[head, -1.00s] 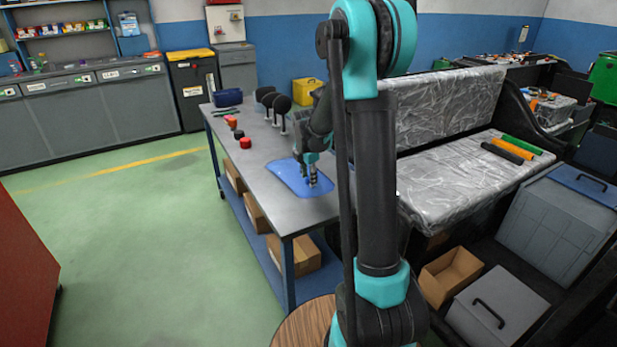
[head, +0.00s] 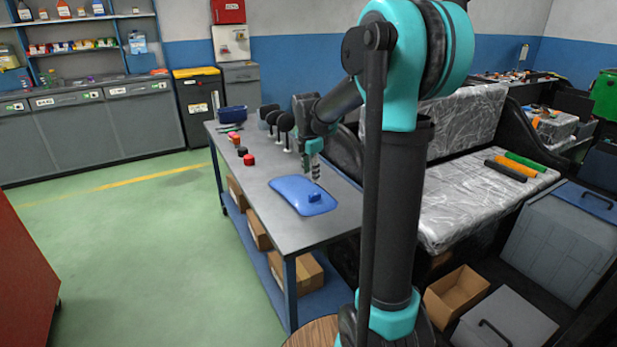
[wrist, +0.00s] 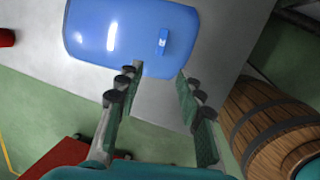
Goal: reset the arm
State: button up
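My gripper (head: 315,166) hangs pointing down above the grey workbench (head: 342,212), just behind a glossy blue panel in the head view. In the wrist view my gripper (wrist: 160,70) shows its two fingers spread apart with nothing between them. The blue panel (head: 290,192) lies flat on the bench with a small blue knob (head: 313,196) on it. The panel also shows in the wrist view (wrist: 90,35), with its small blue block (wrist: 162,42) beyond the fingertips. My arm covers part of the bench's right side in the head view.
Red and black small items (head: 249,159) and dark round-headed objects (head: 285,123) stand farther back on the bench. A plastic-wrapped seat (head: 470,205) with coloured rolls is to the right. A wooden barrel (wrist: 280,125) stands beside the bench. The green floor at left is clear.

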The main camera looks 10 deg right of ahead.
jog(key=s+f+m, duration=0.4)
jog(key=s+m, duration=0.3)
jog(key=s, duration=0.2)
jog(key=s+d+f+m+t, duration=0.1)
jog(key=s+f+m, duration=0.3)
jog(key=s+m, duration=0.4)
jog(key=s+d+f+m+y, duration=0.1)
jog(key=s+f+m, duration=0.3)
jog(key=s+m, duration=0.3)
jog(key=s, duration=0.5)
jog(key=shift+d+m+t, duration=0.2)
jog(key=shift+m+t, duration=0.1)
